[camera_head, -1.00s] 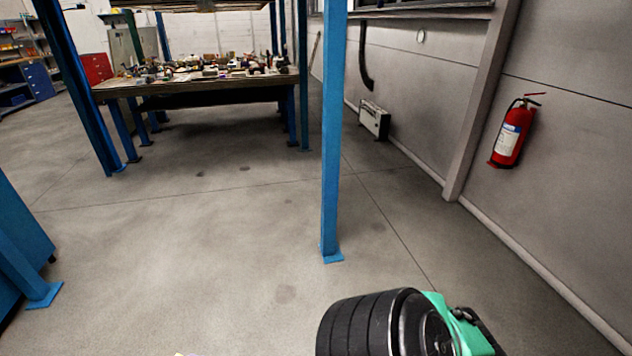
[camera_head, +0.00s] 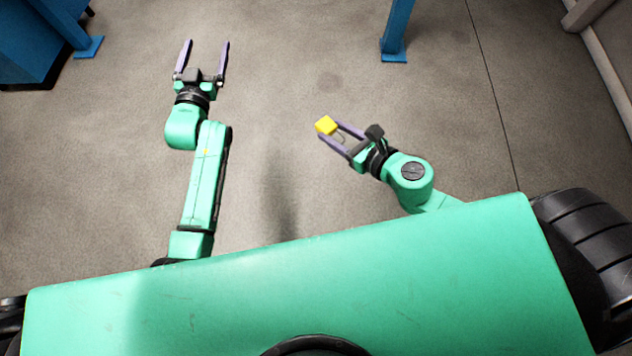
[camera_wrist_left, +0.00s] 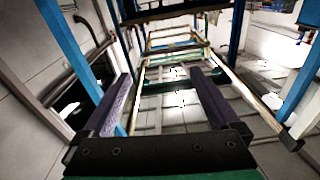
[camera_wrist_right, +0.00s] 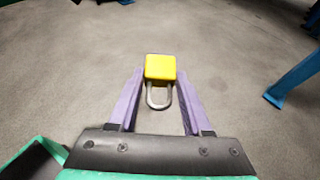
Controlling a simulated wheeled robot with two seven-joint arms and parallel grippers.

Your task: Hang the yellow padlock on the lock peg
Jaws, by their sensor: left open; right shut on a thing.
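The yellow padlock (camera_head: 326,125) is between the fingertips of my right gripper (camera_head: 342,138), which is shut on it, above bare floor. In the right wrist view the padlock's yellow body (camera_wrist_right: 160,67) sits at the ends of the two purple fingers, and its grey shackle points back toward the palm. My left gripper (camera_head: 202,60) is open and empty, reaching forward at the left of the head view. Its two purple fingers also show wide apart in the left wrist view (camera_wrist_left: 160,95). I cannot make out the lock peg in any view.
A blue post (camera_head: 396,30) stands on the floor ahead. A blue cabinet (camera_head: 40,40) with a blue leg is at the upper left. A wall base runs along the upper right. The concrete floor (camera_head: 280,60) between the arms is clear.

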